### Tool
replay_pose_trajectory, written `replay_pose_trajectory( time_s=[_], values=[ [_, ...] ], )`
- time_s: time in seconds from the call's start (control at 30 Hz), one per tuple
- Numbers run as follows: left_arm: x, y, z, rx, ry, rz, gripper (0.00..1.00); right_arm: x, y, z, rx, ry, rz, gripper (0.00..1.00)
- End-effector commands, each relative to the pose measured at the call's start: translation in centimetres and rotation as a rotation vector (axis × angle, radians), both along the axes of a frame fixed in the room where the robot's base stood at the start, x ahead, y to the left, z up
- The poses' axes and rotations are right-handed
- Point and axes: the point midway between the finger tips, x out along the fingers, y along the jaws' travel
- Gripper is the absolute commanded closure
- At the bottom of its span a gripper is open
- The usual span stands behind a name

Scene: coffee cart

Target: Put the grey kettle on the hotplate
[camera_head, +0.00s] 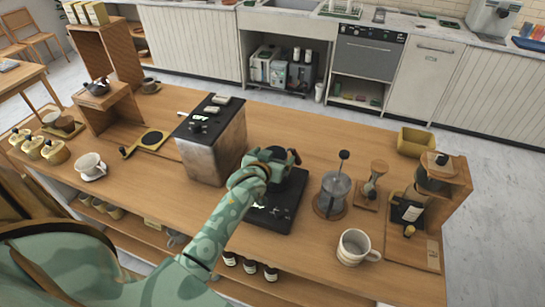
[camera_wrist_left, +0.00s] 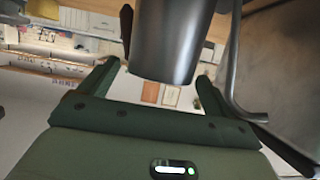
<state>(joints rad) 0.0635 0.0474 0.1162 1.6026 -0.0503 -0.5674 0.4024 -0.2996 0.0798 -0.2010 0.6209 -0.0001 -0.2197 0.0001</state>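The grey kettle (camera_head: 291,178) is mostly hidden behind my left gripper, at the far part of the black hotplate (camera_head: 266,217). I cannot tell whether its base rests on the plate. In the left wrist view the kettle's dark cylindrical body (camera_wrist_left: 172,40) is close by, with a thin curved spout (camera_wrist_left: 237,80) to its right. My left gripper (camera_head: 272,166) is at the kettle. Its fingers (camera_wrist_left: 158,76) are spread, with a visible gap between the left finger and the body. My right gripper is not in view.
A large boxy machine (camera_head: 210,145) stands left of the hotplate. A glass press (camera_head: 332,191) stands to the right, with a white mug (camera_head: 355,246) at the front right. A small teapot (camera_head: 97,88) sits on a wooden shelf (camera_head: 108,108) at the left.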

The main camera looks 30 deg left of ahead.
Motion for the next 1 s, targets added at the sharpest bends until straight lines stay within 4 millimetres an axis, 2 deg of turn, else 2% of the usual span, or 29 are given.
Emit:
replay_pose_trajectory(
  time_s=[0.07, 0.17, 0.5, 0.6, 0.73, 1.0],
  values=[
    [0.0, 0.0, 0.3, 0.0, -0.001, 0.0, 0.1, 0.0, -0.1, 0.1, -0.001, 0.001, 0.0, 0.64],
    [-1.0, -0.3, 0.7, -0.001, 0.0, -0.001, 0.1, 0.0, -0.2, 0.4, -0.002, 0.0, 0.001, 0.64],
    [-7.9, -1.9, 3.7, -0.001, 0.0, 0.002, 0.1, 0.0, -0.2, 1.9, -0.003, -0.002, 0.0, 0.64],
    [-9.4, -2.2, 4.3, -0.001, 0.0, 0.001, 0.1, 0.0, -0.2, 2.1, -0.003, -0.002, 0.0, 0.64],
    [-10.5, -2.5, 4.7, -0.001, 0.0, 0.001, 0.1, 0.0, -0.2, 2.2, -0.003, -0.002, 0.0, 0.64],
    [-10.8, -2.6, 4.8, 0.0, -0.001, 0.001, 0.1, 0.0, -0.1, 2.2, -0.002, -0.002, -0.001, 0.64]
  ],
)
